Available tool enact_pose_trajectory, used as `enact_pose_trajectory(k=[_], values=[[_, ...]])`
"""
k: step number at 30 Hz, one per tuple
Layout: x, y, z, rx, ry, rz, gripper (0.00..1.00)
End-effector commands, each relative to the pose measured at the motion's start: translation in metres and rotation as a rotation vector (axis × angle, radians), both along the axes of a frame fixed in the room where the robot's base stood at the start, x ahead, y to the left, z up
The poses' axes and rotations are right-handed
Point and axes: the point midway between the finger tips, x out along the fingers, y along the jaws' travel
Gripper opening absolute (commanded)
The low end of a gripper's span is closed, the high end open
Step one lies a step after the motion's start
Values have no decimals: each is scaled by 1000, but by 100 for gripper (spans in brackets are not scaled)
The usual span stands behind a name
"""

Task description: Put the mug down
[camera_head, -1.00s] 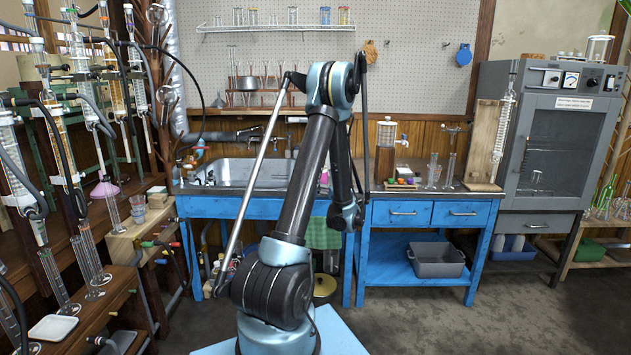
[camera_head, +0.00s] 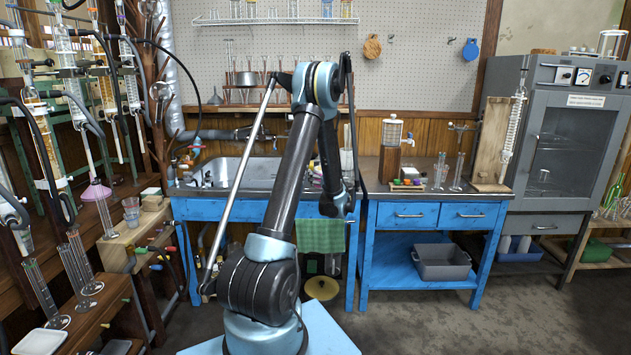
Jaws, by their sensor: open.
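I cannot make out a mug in this view. My arm rises in the middle of the view, bends at the top and runs down towards the sink bench. Its lower wrist part is in front of the right end of the sink. My gripper's fingers do not show; they are hidden behind or beyond the arm.
The blue bench (camera_head: 403,216) holds a sink (camera_head: 228,172) and, at right, a dispenser (camera_head: 391,135), coloured blocks (camera_head: 406,184) and glass cylinders (camera_head: 458,172). A grey oven (camera_head: 556,145) stands right. Glassware racks crowd the left. Floor (camera_head: 400,318) is clear front right.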

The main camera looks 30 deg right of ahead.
Motion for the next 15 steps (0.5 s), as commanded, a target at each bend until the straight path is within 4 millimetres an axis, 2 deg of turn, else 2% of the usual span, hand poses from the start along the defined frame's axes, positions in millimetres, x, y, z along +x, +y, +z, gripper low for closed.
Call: enact_pose_trajectory(k=[4, 11, 15], values=[[3, -8, 0, 0, 0, -7, 87], [5, -6, 0, 0, 0, -4, 85], [5, -5, 0, 0, 0, -3, 53]])
